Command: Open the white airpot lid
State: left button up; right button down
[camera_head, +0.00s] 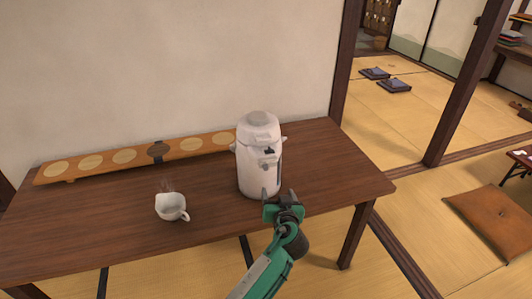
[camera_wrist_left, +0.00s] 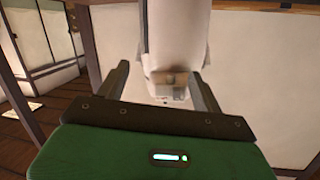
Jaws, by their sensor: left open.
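The white airpot (camera_head: 257,165) stands upright on the brown wooden table (camera_head: 328,165). Its rounded lid (camera_head: 261,119) looks closed on top. My left gripper (camera_head: 275,195) is at the front of the airpot, low near its base in the head view, with its fingers pointing toward it. In the left wrist view the airpot (camera_wrist_left: 175,35) shows between and beyond the two spread fingers of the left gripper (camera_wrist_left: 162,85). The gripper is open and nothing is held in it. I cannot tell whether a finger touches the airpot. My right gripper is not in view.
A white cup (camera_head: 171,206) with steam above it stands left of the airpot. A long wooden board (camera_head: 100,165) with round pale spots lies along the wall behind. The table's right end is clear. A brown cushion (camera_head: 492,220) lies on the floor at right.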

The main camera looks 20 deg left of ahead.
aim_at(265, 149)
pick_arm(q)
notch_tip(265, 149, up, 11)
jog(key=a+n+t+y, duration=0.1)
jog(key=n+y, duration=0.2)
jog(key=p+x, duration=0.3)
jog(key=x, duration=0.9)
jog(key=shift+d+f, duration=0.1)
jog(key=shift+f, duration=0.05)
jog(key=shift+w+a+p, duration=0.25)
jog(key=shift+w+p, duration=0.1)
jog(key=shift+w, duration=0.15)
jog(key=shift+f, duration=0.1)
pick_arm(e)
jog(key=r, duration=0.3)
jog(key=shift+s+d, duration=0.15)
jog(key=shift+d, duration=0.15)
pick_arm(q)
jog(key=shift+c, duration=0.5)
